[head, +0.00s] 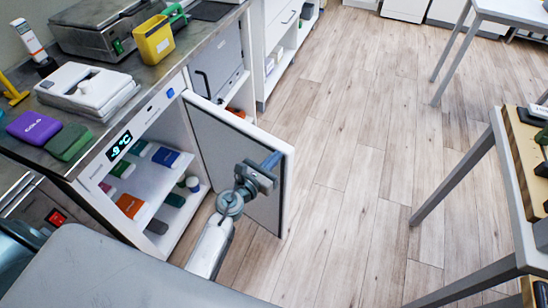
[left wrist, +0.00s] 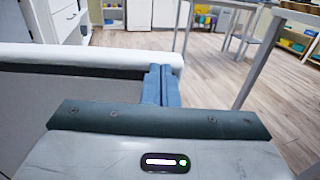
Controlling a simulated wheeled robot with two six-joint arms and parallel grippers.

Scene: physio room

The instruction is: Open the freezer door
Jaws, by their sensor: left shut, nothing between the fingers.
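The freezer (head: 95,183) stands under the counter at the left, with a display reading about -9 °C on its front strip. Its door (head: 240,150) is swung well out from the cabinet, and shelves with coloured packs show inside. My left gripper (head: 272,160) is at the door's inner face near its free edge, with its fingers shut and empty. In the left wrist view the shut blue fingers (left wrist: 158,85) reach up to the door's pale top edge (left wrist: 90,57); I cannot tell whether they touch it. My right gripper is out of view.
The counter (head: 100,100) holds a purple pack (head: 33,128), a green pack (head: 68,142), a white device (head: 88,90) and a yellow container (head: 154,40). A table (head: 515,180) with trays stands at the right. The wooden floor between is clear.

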